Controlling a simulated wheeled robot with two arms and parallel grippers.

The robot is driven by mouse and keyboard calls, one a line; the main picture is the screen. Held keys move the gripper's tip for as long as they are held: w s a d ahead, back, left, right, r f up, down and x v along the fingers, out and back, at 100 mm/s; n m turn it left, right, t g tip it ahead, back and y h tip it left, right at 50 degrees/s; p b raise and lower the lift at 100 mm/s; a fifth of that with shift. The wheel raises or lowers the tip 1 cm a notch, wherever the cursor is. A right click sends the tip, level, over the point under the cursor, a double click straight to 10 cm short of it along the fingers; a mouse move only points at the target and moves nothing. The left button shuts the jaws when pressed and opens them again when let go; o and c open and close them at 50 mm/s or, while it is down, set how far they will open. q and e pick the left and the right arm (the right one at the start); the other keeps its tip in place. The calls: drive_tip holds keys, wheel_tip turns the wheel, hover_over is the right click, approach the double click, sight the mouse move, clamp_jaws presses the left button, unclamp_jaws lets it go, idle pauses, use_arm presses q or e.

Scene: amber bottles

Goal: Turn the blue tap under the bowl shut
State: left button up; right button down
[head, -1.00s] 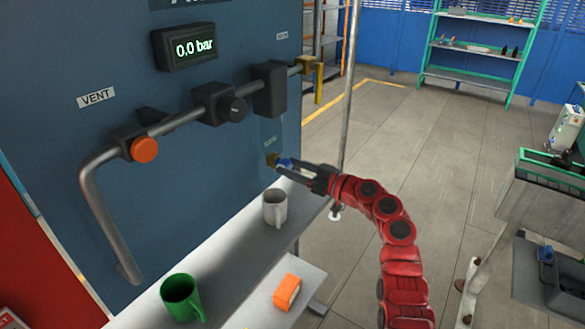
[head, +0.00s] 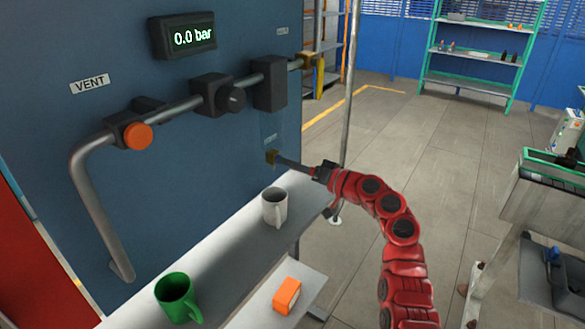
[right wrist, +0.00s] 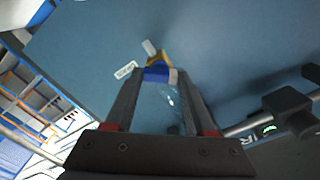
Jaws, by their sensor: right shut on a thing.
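The blue tap (right wrist: 157,74) shows in the right wrist view as a blue handle on a brass body (right wrist: 158,59). My right gripper (head: 280,160) is shut on the blue handle, one fingertip on each side. In the head view the finger hides the blue handle, and only the brass body (head: 271,156) shows at the panel. A clear, see-through bowl (right wrist: 168,97) shows faintly between the fingers in the right wrist view. In the head view it is a faint clear shape (head: 270,126) above the tap. My left gripper is not in view.
A pipe with an orange knob (head: 138,136) and black blocks runs along the blue panel; its display (head: 186,37) reads 0.0 bar. A white mug (head: 274,206) and green mug (head: 175,294) stand on the shelf below. An orange box (head: 287,294) lies lower.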

drive_tip(key=shift+d+m+p, duration=0.1)
drive_tip(key=shift+m+p, duration=1.7)
drive_tip(key=shift+m, duration=3.3)
drive_tip(key=shift+c, duration=1.2)
unclamp_jaws()
